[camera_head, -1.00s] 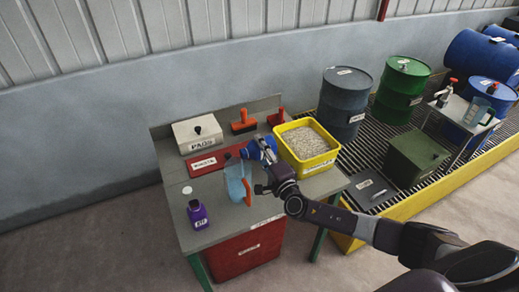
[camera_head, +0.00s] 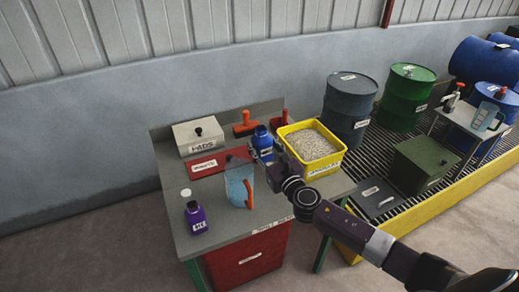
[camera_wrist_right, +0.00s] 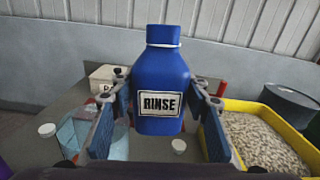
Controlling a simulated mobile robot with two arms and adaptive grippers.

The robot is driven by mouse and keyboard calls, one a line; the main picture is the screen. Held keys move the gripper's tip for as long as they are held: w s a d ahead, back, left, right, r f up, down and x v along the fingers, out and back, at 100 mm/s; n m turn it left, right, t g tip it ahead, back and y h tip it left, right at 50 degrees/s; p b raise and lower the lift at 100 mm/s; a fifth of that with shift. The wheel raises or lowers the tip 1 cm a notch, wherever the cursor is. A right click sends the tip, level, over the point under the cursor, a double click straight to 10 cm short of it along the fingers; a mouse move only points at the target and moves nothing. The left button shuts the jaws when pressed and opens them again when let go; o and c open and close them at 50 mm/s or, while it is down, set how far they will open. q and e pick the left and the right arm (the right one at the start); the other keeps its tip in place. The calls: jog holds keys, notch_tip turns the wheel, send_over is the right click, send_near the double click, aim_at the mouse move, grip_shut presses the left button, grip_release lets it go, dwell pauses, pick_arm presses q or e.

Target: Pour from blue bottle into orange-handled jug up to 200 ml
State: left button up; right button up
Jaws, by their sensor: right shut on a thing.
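The blue bottle (camera_head: 262,142), labelled "RINSE" in the right wrist view (camera_wrist_right: 161,85), is upright. My right gripper (camera_head: 268,160) is shut on it, with its pads on both sides of the bottle body in the wrist view. The clear jug with the orange handle (camera_head: 236,187) stands on the grey table, left of and nearer than the bottle. It looks bluish inside; I cannot read its level or marks. Part of the jug shows at the left of the wrist view (camera_wrist_right: 75,135), partly behind a finger. My left gripper is not in view.
A yellow tub of granules (camera_head: 338,161) stands close right of the bottle. A purple bottle (camera_head: 196,219) stands at the table's front left, a pads box (camera_head: 199,137) at the back. A white cap (camera_wrist_right: 178,145) lies on the table. A second jug (camera_head: 484,117) stands far right.

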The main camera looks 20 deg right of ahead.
aim_at(265, 139)
jog(key=shift+d, duration=0.1)
jog(key=shift+r, duration=0.15)
notch_tip(265, 139, up, 3)
jog(key=p, duration=0.3)
dwell(0.4)
